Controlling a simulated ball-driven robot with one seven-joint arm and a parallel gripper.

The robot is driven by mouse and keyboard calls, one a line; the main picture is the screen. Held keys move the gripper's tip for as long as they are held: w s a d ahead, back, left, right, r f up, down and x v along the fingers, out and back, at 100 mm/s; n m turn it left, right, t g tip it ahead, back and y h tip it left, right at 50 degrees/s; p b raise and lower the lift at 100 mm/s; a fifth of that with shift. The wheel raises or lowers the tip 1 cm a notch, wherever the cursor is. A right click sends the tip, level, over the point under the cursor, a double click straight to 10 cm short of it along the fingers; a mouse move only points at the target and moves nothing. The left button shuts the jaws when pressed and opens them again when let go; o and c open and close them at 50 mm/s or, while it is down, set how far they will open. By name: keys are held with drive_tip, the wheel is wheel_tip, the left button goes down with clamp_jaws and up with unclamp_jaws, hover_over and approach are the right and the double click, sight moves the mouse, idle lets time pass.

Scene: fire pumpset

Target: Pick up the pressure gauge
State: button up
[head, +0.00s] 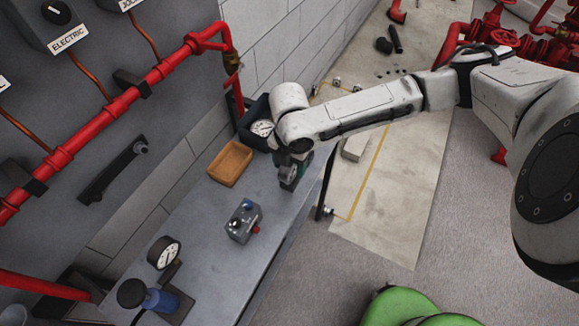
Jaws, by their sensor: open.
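A round pressure gauge (262,128) with a white dial and dark rim sits in a dark open bin (246,126) at the far end of the grey bench. A second gauge (163,253) with a white dial and black rim stands at the near left of the bench, on a dark fixture beside a blue cylinder. My gripper (289,183) points down over the bench's right edge, just right of and nearer than the bin. It is open, and I see nothing held in it. My arm's wrist partly covers the bin's right side.
A wall panel with red pipes (120,105) runs along the left. Floor lies open right of the bench; green round shapes (398,307) are at the bottom.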

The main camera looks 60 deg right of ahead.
drive_tip(key=shift+f, duration=0.15)
clamp_jaws()
idle(0.5)
